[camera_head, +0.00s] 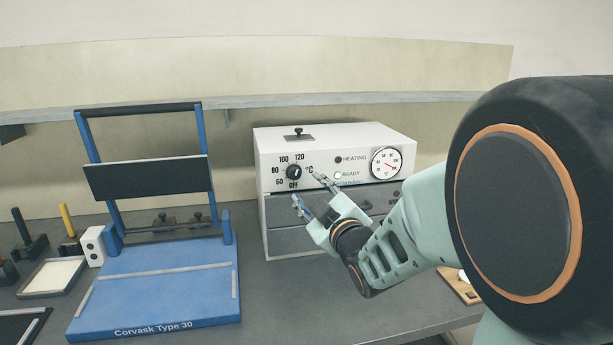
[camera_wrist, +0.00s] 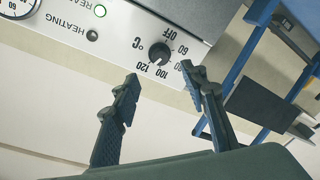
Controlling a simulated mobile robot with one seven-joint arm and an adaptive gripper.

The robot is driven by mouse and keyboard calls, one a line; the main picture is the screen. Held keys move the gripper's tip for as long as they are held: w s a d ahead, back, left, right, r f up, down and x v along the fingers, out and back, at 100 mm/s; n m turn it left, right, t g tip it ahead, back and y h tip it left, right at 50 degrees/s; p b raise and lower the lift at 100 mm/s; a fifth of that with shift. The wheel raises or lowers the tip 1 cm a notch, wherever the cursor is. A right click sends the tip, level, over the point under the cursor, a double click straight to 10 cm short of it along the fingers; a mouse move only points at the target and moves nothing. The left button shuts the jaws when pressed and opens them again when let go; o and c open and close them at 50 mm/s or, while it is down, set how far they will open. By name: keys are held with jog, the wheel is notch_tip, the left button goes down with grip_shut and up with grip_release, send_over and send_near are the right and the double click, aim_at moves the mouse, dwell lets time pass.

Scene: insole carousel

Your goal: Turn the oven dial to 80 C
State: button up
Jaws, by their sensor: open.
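The oven (camera_head: 335,143) is a white control box above grey drawers. Its black round dial (camera_head: 294,172) sits on the left of the panel, ringed by OFF, 60, 80, 100 and 120 marks. The dial also shows in the wrist view (camera_wrist: 159,54); I cannot tell exactly which mark its pointer faces. My gripper (camera_head: 308,188) is open and empty in front of the panel, low and right of the dial in the head view. In the wrist view, the dial lies just beyond the gap between my fingertips (camera_wrist: 158,72), apart from both.
The READY lamp (camera_head: 338,175) is lit green; the HEATING lamp (camera_head: 338,159) is dark. A round gauge (camera_head: 386,164) is at the panel's right. A blue press (camera_head: 155,285) with an upright frame stands left of the oven. A shelf (camera_head: 300,100) runs behind.

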aim_at(296, 175)
jog(key=p+x, duration=0.1)
jog(key=x, duration=0.8)
jog(key=shift+w, duration=0.1)
jog(key=shift+c, duration=0.4)
grip_shut()
